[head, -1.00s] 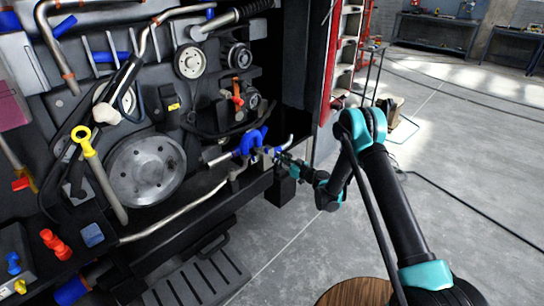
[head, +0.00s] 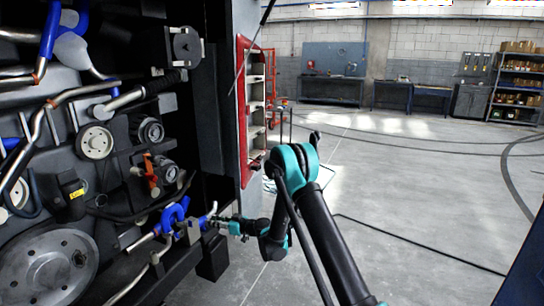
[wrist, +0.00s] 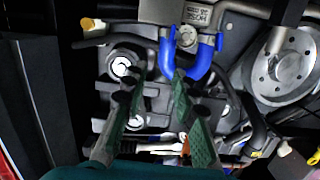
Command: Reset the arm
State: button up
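My gripper (head: 212,220) is at the end of my arm, beside the lower right edge of the engine bay in the head view. In the wrist view its two green-lined fingers (wrist: 154,88) are spread apart, with a clear gap and nothing held between them. A blue hose (wrist: 202,58) with a labelled clamp block (wrist: 192,38) lies just beyond the fingertips. The same blue hose (head: 172,214) shows left of my gripper in the head view. I cannot tell whether a finger touches it.
The engine's large round pulley (head: 48,268) and an orange-handled valve (head: 152,175) lie left of the arm. Open concrete floor (head: 420,190) extends to the right. Workbenches (head: 330,90) line the far wall.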

jog(key=s+d+r+m+h, duration=0.2)
jog(key=s+d+r, duration=0.2)
jog(key=d, duration=0.3)
jog(key=s+d+r+m+h, duration=0.1)
jog(key=s+d+r+h, duration=0.15)
jog(key=d, duration=0.45)
jog(key=s+d+r+m+h, duration=0.2)
jog(key=s+d+r, duration=0.25)
jog(key=d, duration=0.35)
jog(key=s+d+f+m+g+h, duration=0.2)
jog(key=s+d+f+m+h, duration=0.2)
jog(key=s+d, duration=2)
jog(key=s+m+h, duration=0.2)
jog(key=m+h, duration=0.1)
jog(key=h, duration=0.1)
jog(key=shift+s+d+m, duration=0.15)
jog(key=shift+d+m, duration=0.15)
jog(key=shift+d, duration=0.1)
jog(key=shift+f+h, duration=0.1)
jog(key=shift+h, duration=0.15)
jog(key=shift+c, duration=0.2)
